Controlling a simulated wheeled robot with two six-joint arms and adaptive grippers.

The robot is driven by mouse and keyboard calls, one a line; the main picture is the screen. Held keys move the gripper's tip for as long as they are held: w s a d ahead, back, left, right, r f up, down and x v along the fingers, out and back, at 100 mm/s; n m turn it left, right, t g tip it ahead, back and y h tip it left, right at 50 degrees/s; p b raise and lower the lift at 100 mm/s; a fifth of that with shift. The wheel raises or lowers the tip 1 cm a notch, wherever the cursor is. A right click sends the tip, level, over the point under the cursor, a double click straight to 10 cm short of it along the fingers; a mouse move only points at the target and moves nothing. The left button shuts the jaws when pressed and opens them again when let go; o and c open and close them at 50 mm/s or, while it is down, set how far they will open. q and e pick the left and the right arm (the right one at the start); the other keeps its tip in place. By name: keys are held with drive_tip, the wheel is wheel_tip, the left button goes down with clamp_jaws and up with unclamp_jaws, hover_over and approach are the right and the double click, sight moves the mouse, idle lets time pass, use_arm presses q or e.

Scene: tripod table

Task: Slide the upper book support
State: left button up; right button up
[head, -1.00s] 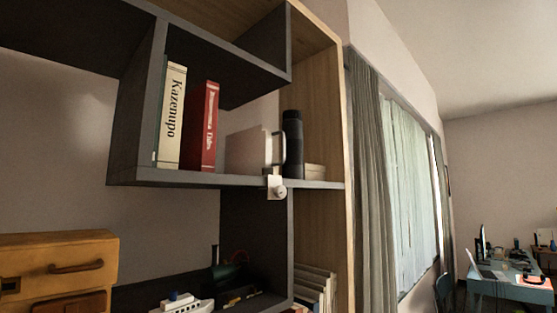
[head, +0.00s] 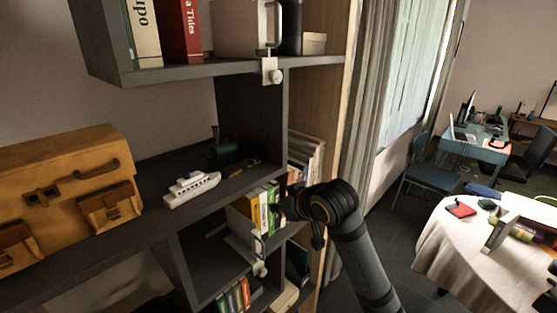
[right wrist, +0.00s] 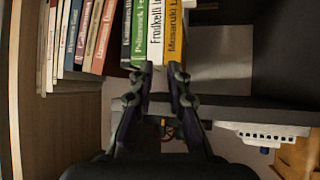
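The upper book support (head: 270,68) is a pale metal bracket with a round knob, clamped on the front edge of the upper shelf. Its plate and handle rise beside the books, cut off by the top of the head view. A second, similar support (head: 259,262) is on a lower shelf below books. My right gripper (head: 288,202) is by the lower books, well below the upper support, its fingers unclear in the head view. In the right wrist view the gripper (right wrist: 161,72) has two fingers apart, with nothing held, before upright books (right wrist: 155,30). My left gripper is not in view.
A red book (head: 180,30) stands on the upper shelf (head: 200,72). A toy ship (head: 190,188) and a brown case (head: 70,185) sit on the middle shelf. A wooden side panel (head: 318,95) bounds the shelving. A cloth-covered table (head: 450,245) is at right.

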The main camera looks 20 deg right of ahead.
sight(280, 25)
wheel_tip(280, 25, up, 18)
drive_tip(key=w+d+t, duration=0.1)
drive_tip(key=w+t, duration=0.1)
drive_tip(key=t, duration=0.1)
drive_tip(key=s+d+r+t+y, duration=0.15)
drive_tip(key=s+r, duration=0.25)
drive_tip(key=r, duration=0.7)
drive_tip(key=s+d+r+t+y, duration=0.1)
drive_tip(key=s+r+t, duration=0.25)
drive_tip(key=r, duration=0.85)
drive_tip(key=shift+n+g, duration=0.3)
drive_tip(key=shift+g, duration=0.3)
drive_tip(key=p+x, duration=0.5)
drive_tip(key=x, duration=0.4)
drive_tip(key=shift+w+p, duration=0.4)
drive_tip(key=shift+w+f+h, duration=0.2)
drive_tip(key=shift+w+h, duration=0.05)
drive_tip(key=shift+s, duration=0.1)
clamp_jaws()
